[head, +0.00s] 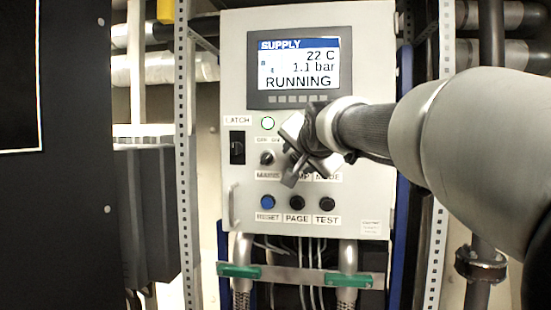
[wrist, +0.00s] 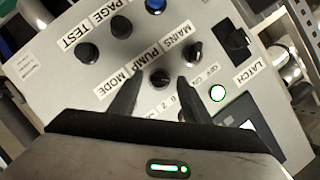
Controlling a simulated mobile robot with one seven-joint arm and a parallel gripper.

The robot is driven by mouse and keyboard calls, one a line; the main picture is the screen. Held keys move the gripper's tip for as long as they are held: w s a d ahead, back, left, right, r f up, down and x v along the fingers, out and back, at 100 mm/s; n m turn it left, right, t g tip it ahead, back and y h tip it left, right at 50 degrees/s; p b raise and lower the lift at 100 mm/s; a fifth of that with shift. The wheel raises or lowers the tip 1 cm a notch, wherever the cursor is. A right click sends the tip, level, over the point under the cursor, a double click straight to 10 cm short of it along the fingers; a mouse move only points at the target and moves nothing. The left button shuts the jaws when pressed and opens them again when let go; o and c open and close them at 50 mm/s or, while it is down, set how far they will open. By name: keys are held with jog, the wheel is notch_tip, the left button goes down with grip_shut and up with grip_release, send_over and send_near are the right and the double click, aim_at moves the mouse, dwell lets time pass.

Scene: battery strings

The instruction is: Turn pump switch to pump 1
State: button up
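The pump switch (wrist: 160,77) is a small black rotary knob on the grey control panel (head: 243,100). I cannot tell how deep the fingers reach or the knob's exact pointer position.
The MAINS knob (head: 267,157) is close to the left. The LATCH switch (head: 237,147), lit green-ringed lamp (head: 267,123) and display (head: 298,65) reading RUNNING are nearby. The blue RESET button (head: 267,202), PAGE (head: 297,203) and TEST (head: 327,204) buttons are below. The MODE knob is hidden.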

jog(key=b+v, duration=0.3)
jog(key=v, duration=1.4)
jog(key=shift+s, duration=0.2)
jog(key=shift+d+r, duration=0.1)
jog(key=s+d+f+n+g+p, duration=0.1)
jog(key=s+f+n+g, duration=0.1)
jog(key=s+f, duration=0.4)
jog(key=s+d+f+n+g+p, duration=0.1)
jog(key=s+f, duration=0.5)
jog(key=f, duration=1.1)
jog(key=s+d+f+n+g+h+p, duration=0.1)
jog(key=s+f+n+g, duration=0.4)
jog(key=f, duration=0.6)
jog(key=shift+s+d+f+g+p, duration=0.25)
jog(key=shift+s+d+g+p, duration=0.3)
jog(key=shift+d, duration=0.65)
